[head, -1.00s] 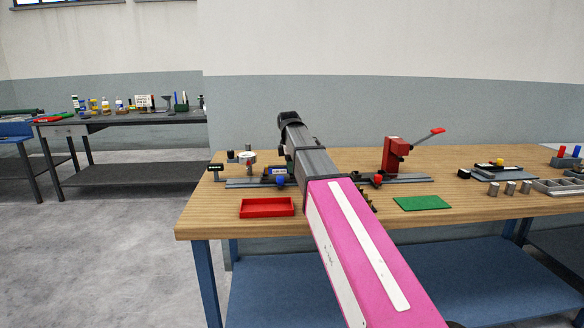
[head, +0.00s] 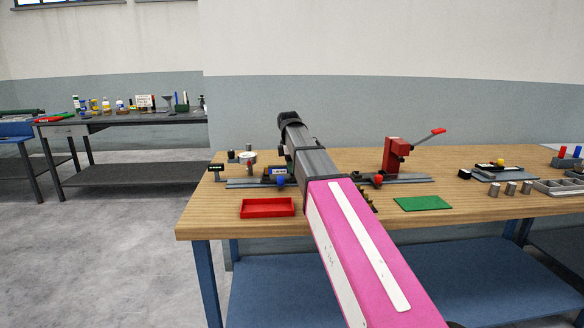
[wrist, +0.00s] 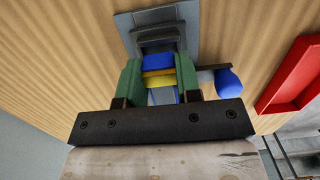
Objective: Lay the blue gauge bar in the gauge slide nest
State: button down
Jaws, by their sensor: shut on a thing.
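In the wrist view the two green fingers of my gripper (wrist: 159,78) are closed on the sides of the blue gauge bar (wrist: 157,62), which has a yellow band across its middle. A grey block with a dark stepped recess (wrist: 158,40), which looks like the gauge slide nest, lies just beyond the bar, on a grey plate. I cannot tell whether the bar touches it or is above it.
A blue knob (wrist: 228,82) is close beside the right finger; it also shows in the head view (head: 281,180). A red tray (head: 267,208) lies in front of the rail (head: 247,183). A red lever press (head: 394,155) and green mat (head: 422,203) are to the right.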

jog(key=shift+f, duration=0.55)
jog(key=shift+r, duration=0.15)
jog(key=shift+r, duration=0.4)
